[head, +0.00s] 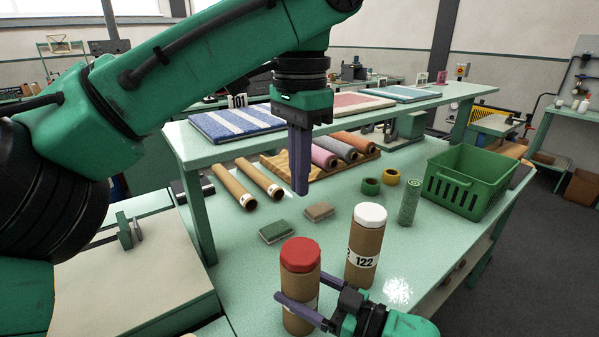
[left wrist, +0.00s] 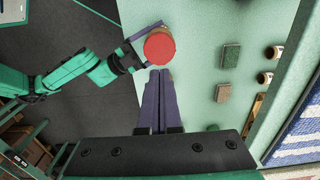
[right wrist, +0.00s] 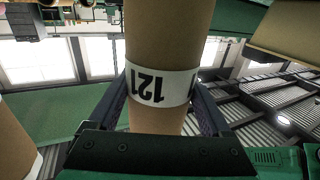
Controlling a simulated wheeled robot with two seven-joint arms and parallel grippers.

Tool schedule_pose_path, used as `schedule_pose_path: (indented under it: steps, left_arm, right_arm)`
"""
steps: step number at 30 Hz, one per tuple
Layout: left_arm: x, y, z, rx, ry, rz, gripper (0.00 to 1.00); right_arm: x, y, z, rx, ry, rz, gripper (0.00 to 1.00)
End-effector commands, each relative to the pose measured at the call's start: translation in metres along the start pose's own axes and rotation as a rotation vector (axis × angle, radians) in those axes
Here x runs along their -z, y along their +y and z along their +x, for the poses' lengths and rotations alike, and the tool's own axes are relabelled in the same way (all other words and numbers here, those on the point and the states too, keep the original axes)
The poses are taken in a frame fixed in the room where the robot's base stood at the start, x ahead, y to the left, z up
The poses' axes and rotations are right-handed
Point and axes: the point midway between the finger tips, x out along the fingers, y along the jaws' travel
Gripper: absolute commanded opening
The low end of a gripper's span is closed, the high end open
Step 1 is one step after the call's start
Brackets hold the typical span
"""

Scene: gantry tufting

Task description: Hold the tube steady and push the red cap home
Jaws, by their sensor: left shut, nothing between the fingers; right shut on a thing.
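A brown cardboard tube (head: 297,288) stands upright near the front of the green table, with a red cap (head: 300,254) on its top. How deep the cap sits is hard to tell. My right gripper (head: 300,309) is shut around the lower body of this tube; in the right wrist view the tube (right wrist: 168,35) between the fingers bears the label 121. My left gripper (head: 300,188) is shut and empty, fingers pointing down, above the table and higher than the cap. In the left wrist view the red cap (left wrist: 159,47) shows just beyond the left fingertips (left wrist: 158,76).
A second tube (head: 364,250), labelled 122 with a white cap (head: 370,214), stands close on the right. Two small pads (head: 275,231) (head: 319,211) lie behind. Farther back are lying tubes (head: 233,186), coloured rolls (head: 333,150), tape rings (head: 371,186) and a green crate (head: 470,181).

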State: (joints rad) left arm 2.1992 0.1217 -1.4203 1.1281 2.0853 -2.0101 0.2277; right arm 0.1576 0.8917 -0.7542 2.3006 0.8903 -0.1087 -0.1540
Motion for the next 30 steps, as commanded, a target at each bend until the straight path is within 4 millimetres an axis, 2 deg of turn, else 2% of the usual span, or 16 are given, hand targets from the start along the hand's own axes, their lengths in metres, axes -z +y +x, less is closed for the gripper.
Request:
schedule_pose_path:
  steps: [3, 10, 11, 12, 19, 22, 26, 30]
  left_arm:
    - [0.000, 0.000, -0.011, 0.001, 0.004, -0.002, 0.00]
    - [0.000, 0.000, -0.012, 0.000, 0.004, 0.000, 0.00]
    - [0.000, 0.000, -0.012, 0.000, 0.004, 0.000, 0.00]
    - [0.000, 0.000, -0.012, 0.000, 0.004, 0.000, 0.00]
    - [0.000, 0.000, -0.012, 0.000, 0.004, 0.000, 0.00]
    - [0.000, 0.000, -0.012, 0.000, 0.003, 0.000, 0.00]
    - [0.000, 0.000, -0.012, 0.000, 0.004, 0.000, 0.00]
    - [0.000, 0.000, -0.012, 0.000, 0.004, 0.000, 0.00]
  right_arm:
    - [0.000, 0.000, 0.000, 0.000, -0.001, 0.001, 0.23]
    - [0.000, 0.000, 0.000, 0.000, 0.000, 0.001, 0.23]
    - [0.000, 0.000, 0.000, 0.000, 0.000, 0.001, 0.94]
    - [0.000, 0.000, 0.000, 0.000, 0.000, 0.001, 1.00]
    - [0.000, 0.000, -0.001, 0.000, 0.000, 0.000, 1.00]
    - [-0.001, 0.000, -0.008, -0.001, -0.003, -0.001, 1.00]
    - [-0.002, 0.000, -0.029, 0.000, -0.008, -0.004, 1.00]
    - [-0.003, 0.000, -0.058, 0.000, -0.011, -0.002, 1.00]
